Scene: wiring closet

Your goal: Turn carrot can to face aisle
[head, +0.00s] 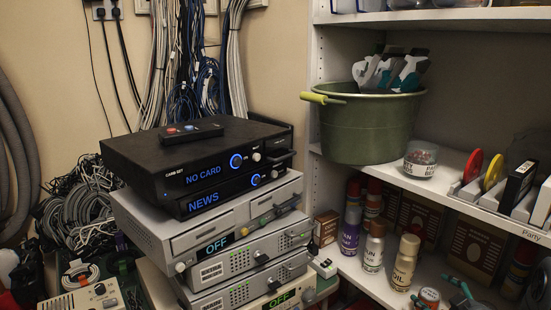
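I cannot make out a can with a carrot label in the head view. A short can or jar with a red-and-white label (428,298) stands on the lower shelf at the bottom edge, partly cut off; its wording is too small to read. Beside it stand a cream bottle marked OIL (404,263), a brown-and-white spray can (374,246) and a purple can (350,231). More red-capped cans stand behind in shadow, partly hidden. My gripper is not in view.
A white shelf unit (480,212) fills the right side, with a green bucket (368,128) and a glass jar (420,160) on its middle shelf. Teal-handled tools (462,290) lie on the lower shelf. Stacked electronics (240,235) and cable bundles (85,205) crowd the left.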

